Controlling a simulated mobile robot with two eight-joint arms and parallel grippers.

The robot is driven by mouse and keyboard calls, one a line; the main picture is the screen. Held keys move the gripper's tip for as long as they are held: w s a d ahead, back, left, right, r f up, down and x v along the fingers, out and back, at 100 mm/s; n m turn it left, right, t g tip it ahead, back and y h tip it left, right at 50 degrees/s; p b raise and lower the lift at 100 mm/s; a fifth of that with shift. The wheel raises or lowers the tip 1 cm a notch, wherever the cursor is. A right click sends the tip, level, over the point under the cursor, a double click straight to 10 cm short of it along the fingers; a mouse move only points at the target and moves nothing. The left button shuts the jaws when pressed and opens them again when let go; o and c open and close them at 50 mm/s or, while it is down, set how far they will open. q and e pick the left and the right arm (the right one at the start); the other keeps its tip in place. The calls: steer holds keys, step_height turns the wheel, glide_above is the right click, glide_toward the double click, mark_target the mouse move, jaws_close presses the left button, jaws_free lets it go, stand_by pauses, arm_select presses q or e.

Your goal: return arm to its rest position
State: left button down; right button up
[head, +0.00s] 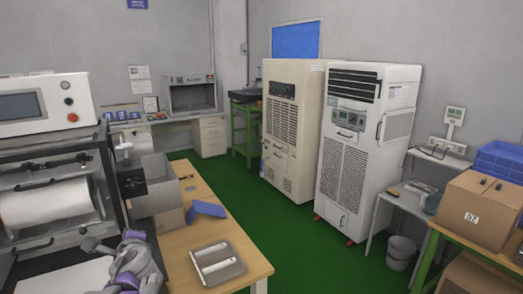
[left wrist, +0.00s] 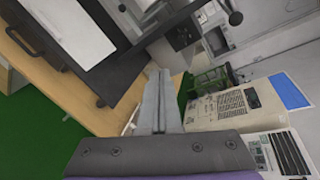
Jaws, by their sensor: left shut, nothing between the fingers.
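My left arm (head: 132,265), grey with purple parts, shows at the bottom left of the head view, in front of the machine with the white roll and beside the wooden table. In the left wrist view my left gripper (left wrist: 158,78) points up the picture, its two long grey fingers together with nothing between them. The fingers are clear of the objects behind them as far as I can tell. My right arm and gripper are in neither view.
The machine (head: 36,160) stands close to my left arm. The wooden table (head: 238,245) holds a grey tray (head: 217,264), a blue item (head: 208,208) and a grey box (head: 155,190). Two tall cabinets stand behind. Boxes (head: 480,209) are at right. Green floor (head: 310,240) between is open.

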arm_select(q)
steer(key=s+d+f+n+g+h, duration=0.3)
steer(key=s+d+f+n, duration=0.5)
steer(key=s+f, duration=0.4)
steer(key=s+d+f+n+g+h, duration=0.3)
steer(key=s+d+f+n+h, duration=0.2)
steer(key=s+d+f+n, duration=0.4)
steer(key=s+f, duration=0.4)
steer(key=s, duration=0.2)
steer(key=shift+h, duration=0.3)
steer(key=shift+s+a, duration=0.15)
